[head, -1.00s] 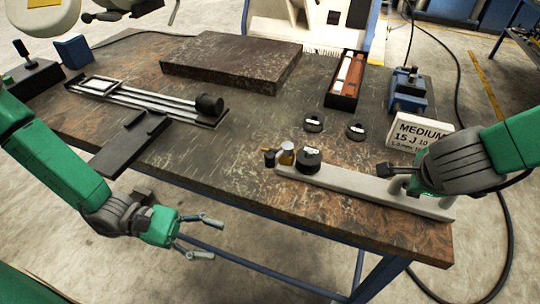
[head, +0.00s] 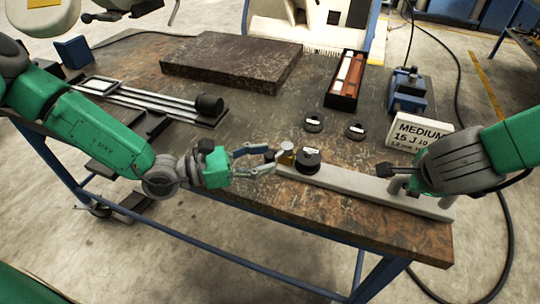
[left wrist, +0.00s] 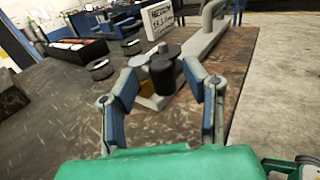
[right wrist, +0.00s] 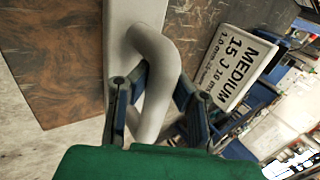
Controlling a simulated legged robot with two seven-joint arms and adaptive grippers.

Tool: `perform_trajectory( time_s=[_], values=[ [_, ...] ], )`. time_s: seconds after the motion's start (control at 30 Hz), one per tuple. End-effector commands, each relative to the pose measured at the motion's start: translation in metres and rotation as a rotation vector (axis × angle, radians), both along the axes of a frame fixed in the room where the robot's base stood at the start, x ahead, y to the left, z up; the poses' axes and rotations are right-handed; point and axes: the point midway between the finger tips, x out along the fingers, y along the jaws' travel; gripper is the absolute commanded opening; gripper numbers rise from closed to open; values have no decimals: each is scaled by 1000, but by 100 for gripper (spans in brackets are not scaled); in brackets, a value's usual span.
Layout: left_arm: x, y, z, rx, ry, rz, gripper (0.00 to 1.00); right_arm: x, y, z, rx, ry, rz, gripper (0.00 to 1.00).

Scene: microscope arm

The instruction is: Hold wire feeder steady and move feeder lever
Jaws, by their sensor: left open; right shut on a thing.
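The wire feeder is a long pale grey bar (head: 345,184) along the table's front right edge, with a raised grey handle (right wrist: 160,75). At its left end are a round black disc (head: 308,160), a brass-coloured piece (head: 286,155) and a small black knob (left wrist: 162,74), which may be the lever. My left gripper (head: 268,160) is open at that left end. In the left wrist view its fingers (left wrist: 165,88) stand either side of the knob and brass piece; contact cannot be told. My right gripper (right wrist: 152,95) is shut on the handle.
A white "MEDIUM 15 J" sign (head: 420,134) stands behind my right gripper. Two black discs (head: 314,124) (head: 355,131) lie behind the feeder. A black box with red contents (head: 345,80), a dark slab (head: 232,58) and a metal rail frame (head: 150,105) occupy the back and left.

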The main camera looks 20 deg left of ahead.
Motion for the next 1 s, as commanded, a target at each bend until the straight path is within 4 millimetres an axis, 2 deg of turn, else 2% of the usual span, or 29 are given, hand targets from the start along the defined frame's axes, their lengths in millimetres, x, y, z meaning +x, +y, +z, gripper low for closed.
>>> perform_trajectory(
  time_s=[0.13,0.47,0.6,1.0],
  values=[
    [7,-10,0,0,-1,-1,41,1,0,1,-1,-3,-1,0],
    [9,-13,0,-1,-1,1,41,1,1,1,-1,-3,0,0],
    [9,-13,0,-1,-1,0,0,1,1,1,-1,-3,0,0],
    [10,-11,-1,0,-2,-65,0,1,2,1,1,-4,2,0]
  ],
)
